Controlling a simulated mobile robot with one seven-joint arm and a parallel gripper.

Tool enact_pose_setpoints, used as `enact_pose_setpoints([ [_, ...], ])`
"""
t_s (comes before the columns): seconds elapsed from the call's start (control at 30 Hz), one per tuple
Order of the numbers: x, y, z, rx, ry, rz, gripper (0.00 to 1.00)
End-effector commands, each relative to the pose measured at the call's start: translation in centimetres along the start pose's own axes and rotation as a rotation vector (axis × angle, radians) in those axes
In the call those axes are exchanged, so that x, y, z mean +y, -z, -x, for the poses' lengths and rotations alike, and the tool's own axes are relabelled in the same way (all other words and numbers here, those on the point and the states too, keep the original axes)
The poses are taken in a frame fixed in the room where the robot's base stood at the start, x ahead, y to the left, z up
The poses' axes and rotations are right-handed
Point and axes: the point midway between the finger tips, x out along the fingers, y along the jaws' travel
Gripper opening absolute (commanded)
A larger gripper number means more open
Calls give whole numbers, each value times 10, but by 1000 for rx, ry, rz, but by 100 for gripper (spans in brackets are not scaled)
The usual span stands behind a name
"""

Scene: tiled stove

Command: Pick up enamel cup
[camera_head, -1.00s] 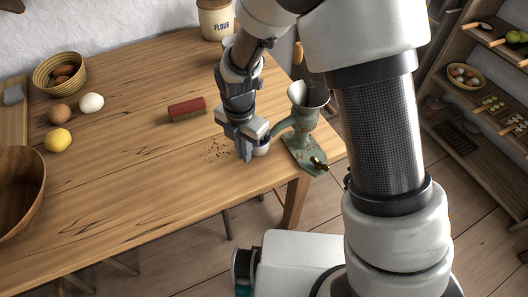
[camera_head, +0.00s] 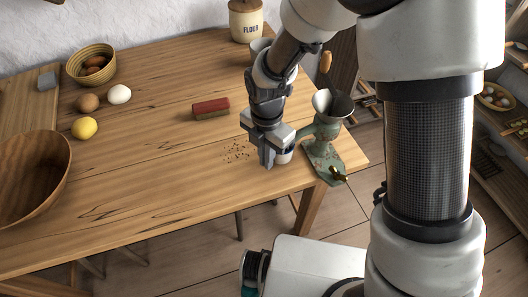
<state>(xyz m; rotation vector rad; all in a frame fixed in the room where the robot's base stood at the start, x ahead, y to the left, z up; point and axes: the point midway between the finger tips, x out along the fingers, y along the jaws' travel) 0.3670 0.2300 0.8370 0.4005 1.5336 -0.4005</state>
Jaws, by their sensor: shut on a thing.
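The enamel cup (camera_head: 285,155) is small and white with a dark rim. It is on or just above the wooden table (camera_head: 150,190), near its front right corner; I cannot tell whether it touches the wood. My gripper (camera_head: 272,158) points down at the cup and is shut on it. The fingers and wrist hide most of the cup.
A green coffee grinder (camera_head: 325,135) stands close to the right of the cup. A red-topped block (camera_head: 210,108) lies behind left, and crumbs (camera_head: 236,152) lie just left. A wooden bowl (camera_head: 35,180), lemon (camera_head: 84,128) and eggs (camera_head: 119,94) are at the left.

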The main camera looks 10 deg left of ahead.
Motion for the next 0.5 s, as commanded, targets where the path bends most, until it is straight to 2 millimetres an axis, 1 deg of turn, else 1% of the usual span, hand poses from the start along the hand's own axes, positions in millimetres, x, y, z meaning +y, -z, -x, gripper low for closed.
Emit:
enact_pose_setpoints([
  [0.5,-64,36,1,0,0,0,0],
])
